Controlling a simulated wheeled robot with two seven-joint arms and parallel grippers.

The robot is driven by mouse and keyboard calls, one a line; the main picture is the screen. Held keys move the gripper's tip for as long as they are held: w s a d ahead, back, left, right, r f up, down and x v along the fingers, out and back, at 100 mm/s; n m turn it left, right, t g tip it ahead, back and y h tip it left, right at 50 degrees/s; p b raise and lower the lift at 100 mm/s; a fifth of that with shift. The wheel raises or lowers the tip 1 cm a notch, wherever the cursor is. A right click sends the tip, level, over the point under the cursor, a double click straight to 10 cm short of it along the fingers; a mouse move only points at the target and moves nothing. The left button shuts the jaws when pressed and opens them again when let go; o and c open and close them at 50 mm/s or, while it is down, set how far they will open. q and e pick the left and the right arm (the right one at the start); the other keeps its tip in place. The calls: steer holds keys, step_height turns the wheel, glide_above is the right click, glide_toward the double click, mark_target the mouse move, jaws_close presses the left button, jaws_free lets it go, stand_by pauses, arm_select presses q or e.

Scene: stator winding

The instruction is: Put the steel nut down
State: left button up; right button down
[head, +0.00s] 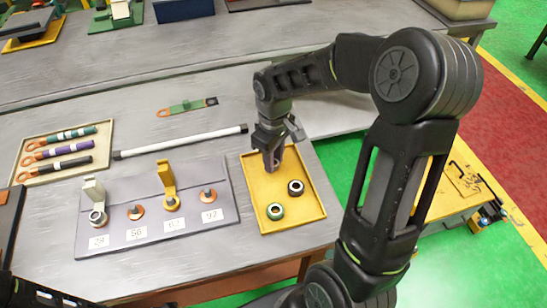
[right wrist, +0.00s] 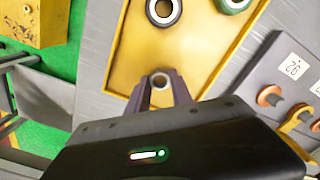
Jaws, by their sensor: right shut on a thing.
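My right gripper (head: 273,163) points down over the back part of the yellow tray (head: 312,215). It is shut on the steel nut, which shows as a small grey ring (right wrist: 160,80) between the fingertips in the right wrist view. In the head view the fingers mostly hide the nut. I cannot tell whether the nut touches the tray floor. A black ring (head: 295,187) and a green ring (head: 275,211) lie in the tray, apart from the gripper; they also show at the top of the right wrist view. My left gripper is not in view.
Left of the tray, a grey board (head: 150,240) carries number labels, copper-coloured pieces and upright white and yellow clips. A white rod (head: 180,142) lies behind it. A beige tray (head: 103,143) with several coloured tools is at the left. The tray's middle left and right front are bare.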

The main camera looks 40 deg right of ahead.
steer(key=shift+f, duration=0.2)
steer(key=c, duration=1.1)
jaws_free()
steer(key=shift+c, duration=0.2)
steer(key=shift+r, duration=0.15)
step_height(320, 180, up, 12)
steer(key=shift+b, duration=0.3)
